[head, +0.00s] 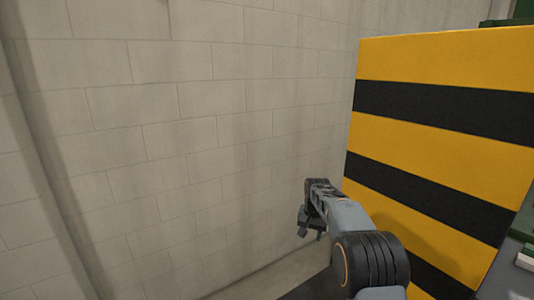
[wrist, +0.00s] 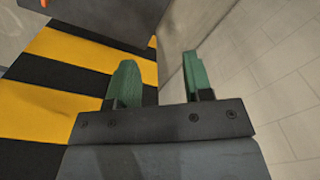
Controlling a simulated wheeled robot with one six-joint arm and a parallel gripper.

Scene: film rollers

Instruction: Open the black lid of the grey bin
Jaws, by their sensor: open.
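I cannot make out the grey bin or its black lid in either view. My gripper (head: 311,234) reaches down beside a yellow-and-black striped panel, in front of a pale block wall. In the wrist view my gripper (wrist: 158,75) shows two green fingers standing apart, with nothing between them. A dark grey boxy shape (wrist: 95,18) crosses the upper left of the wrist view beyond the fingers; I cannot tell what it is.
The yellow-and-black striped panel (head: 440,125) stands close on the right of my arm. The pale block wall (head: 200,120) fills the left and middle. A grey and green edge (head: 515,255) shows at the lower right. A gap lies between panel and wall.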

